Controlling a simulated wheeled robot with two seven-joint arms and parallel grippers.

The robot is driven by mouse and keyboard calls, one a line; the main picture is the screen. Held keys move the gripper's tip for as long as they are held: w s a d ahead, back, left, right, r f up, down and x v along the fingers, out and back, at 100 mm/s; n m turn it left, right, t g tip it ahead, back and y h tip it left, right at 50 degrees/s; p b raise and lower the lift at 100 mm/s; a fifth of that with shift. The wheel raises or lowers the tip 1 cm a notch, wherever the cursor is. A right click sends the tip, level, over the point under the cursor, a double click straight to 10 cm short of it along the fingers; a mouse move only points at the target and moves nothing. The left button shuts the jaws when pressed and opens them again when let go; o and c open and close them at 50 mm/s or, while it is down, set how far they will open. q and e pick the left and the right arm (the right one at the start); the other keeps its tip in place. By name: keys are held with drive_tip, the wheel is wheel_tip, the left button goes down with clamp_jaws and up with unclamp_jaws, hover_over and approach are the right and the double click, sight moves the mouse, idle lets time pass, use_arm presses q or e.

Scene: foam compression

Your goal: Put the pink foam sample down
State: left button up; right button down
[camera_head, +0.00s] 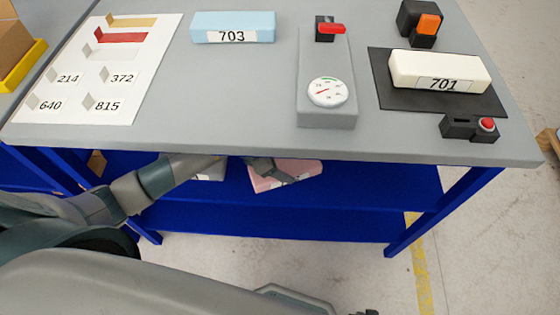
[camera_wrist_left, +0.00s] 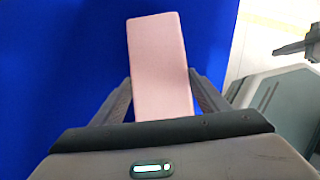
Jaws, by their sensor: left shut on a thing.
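The pink foam sample (camera_head: 306,168) is a flat pink block below the front edge of the tabletop, in front of or over the blue shelf. My left gripper (camera_head: 285,176) is shut on it. In the left wrist view the pink foam sample (camera_wrist_left: 158,60) stands out between the two fingers of my left gripper (camera_wrist_left: 162,95), with blue shelf surface behind it. I cannot tell whether the foam touches the shelf. My right arm crosses the bottom of the head view; its jaws cannot be made out.
The grey tabletop (camera_head: 240,105) holds a blue block 703 (camera_head: 233,20), a gauge device (camera_head: 328,100), and a cream block 701 (camera_head: 437,68) on a black mat (camera_head: 400,98). A white numbered board (camera_head: 130,75) lies left. The blue shelf (camera_head: 370,185) is clear right of the foam.

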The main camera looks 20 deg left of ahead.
use_arm(q)
drive_tip(key=shift+f, duration=0.1)
drive_tip(key=o, duration=0.9)
drive_tip(key=shift+o, duration=0.6)
drive_tip(key=shift+r, duration=0.2)
drive_tip(key=shift+s+a+r, duration=0.1)
drive_tip(key=shift+a+r, duration=0.1)
drive_tip(key=shift+a, duration=0.05)
drive_tip(key=s+a, duration=0.1)
drive_tip(key=s+a+b, duration=0.1)
drive_tip(key=shift+s+a+r, duration=0.1)
drive_tip(key=shift+s+a, duration=0.05)
drive_tip(key=shift+a, duration=0.25)
drive_tip(key=s+a, duration=0.2)
drive_tip(key=s+a+b, duration=0.1)
drive_tip(key=s+a, duration=0.1)
drive_tip(key=a, duration=0.1)
drive_tip(key=shift+s+a, duration=0.25)
drive_tip(key=shift+s+a+r+b, duration=0.15)
drive_tip(key=shift+s+a+b, duration=0.2)
drive_tip(key=shift+a, duration=0.2)
use_arm(e)
drive_tip(key=shift+g, duration=0.3)
drive_tip(key=shift+w+d+r, duration=0.15)
drive_tip(key=shift+w+r, duration=0.05)
drive_tip(key=shift+r, duration=0.85)
drive_tip(key=shift+w+d+r, duration=0.1)
drive_tip(key=shift+w+r, duration=0.1)
drive_tip(key=shift+r, duration=0.85)
